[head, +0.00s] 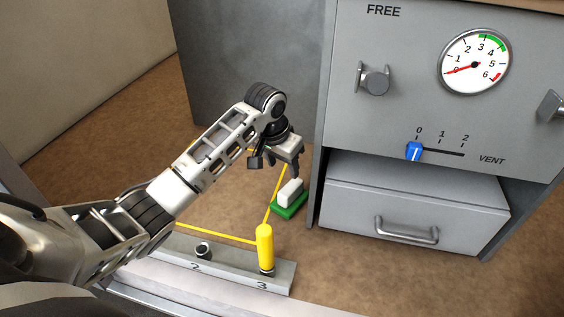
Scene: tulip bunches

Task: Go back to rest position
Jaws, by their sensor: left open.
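My left arm reaches in from the left, and my left gripper (276,166) hangs at its end, jaws open and pointing down. No object shows between its fingers. Just below and right of it, a white block (291,191) stands on a green base (289,206) on the brown floor. I cannot tell whether the near finger touches the white block, as they overlap in this view. My right gripper is out of view.
A grey cabinet at right has a closed-looking drawer (410,215), a gauge (475,62), a knob (373,80) and a blue slider (414,151) at 0. A yellow peg (265,247) stands at 3 on a grey bar (228,268) in front. Thin yellow lines run from it.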

